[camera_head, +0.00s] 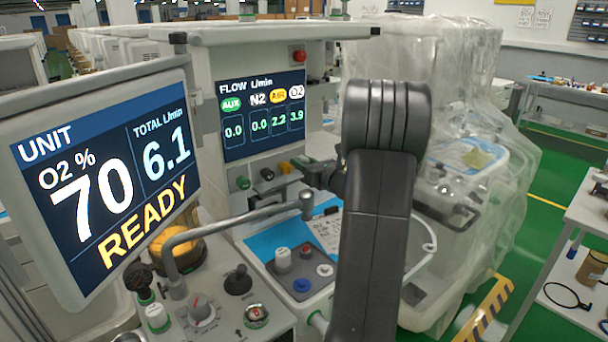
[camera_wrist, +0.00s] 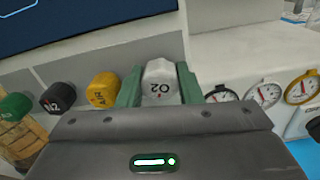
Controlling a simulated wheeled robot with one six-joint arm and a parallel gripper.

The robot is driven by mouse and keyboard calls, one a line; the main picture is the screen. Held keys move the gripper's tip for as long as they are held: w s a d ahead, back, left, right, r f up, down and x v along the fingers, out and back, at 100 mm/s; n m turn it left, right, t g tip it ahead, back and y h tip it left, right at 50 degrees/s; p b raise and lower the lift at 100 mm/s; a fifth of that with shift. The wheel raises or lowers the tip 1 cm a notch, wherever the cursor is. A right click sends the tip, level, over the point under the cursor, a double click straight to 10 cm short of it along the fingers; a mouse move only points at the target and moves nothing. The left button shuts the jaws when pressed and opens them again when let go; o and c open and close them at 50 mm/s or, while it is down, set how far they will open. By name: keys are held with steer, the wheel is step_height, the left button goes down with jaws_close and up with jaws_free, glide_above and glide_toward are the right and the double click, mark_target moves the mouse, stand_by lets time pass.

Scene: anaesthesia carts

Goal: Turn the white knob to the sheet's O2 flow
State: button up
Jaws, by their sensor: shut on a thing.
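The white knob (camera_wrist: 160,82), marked O2, sits between the two green fingers of my gripper (camera_wrist: 159,86) in the wrist view. The fingers are shut on its sides, and the O2 lettering appears upside down. In the head view my arm hides the white knob. The flow screen (camera_head: 263,114) reads AUX 0.0, N2 0.0, AIR 2.2 and O2 3.9. A white printed sheet (camera_head: 327,230) lies on the cart below; its text is too small to read.
Yellow (camera_wrist: 103,90), black (camera_wrist: 58,97) and green (camera_wrist: 15,106) knobs stand left of my gripper; round gauges (camera_wrist: 262,94) sit to its right. The unit screen (camera_head: 108,178) reads O2 70 %, total 6.1, READY. A grey bent bar (camera_head: 235,218) crosses before the panel.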

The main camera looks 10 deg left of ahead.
steer(key=shift+f+n+b, duration=0.1)
steer(key=shift+n+b, duration=0.5)
steer(key=shift+b, duration=0.05)
steer(key=o, duration=0.7)
steer(key=b+v, duration=0.1)
steer(key=v, duration=1.3)
steer(key=shift+a, duration=0.1)
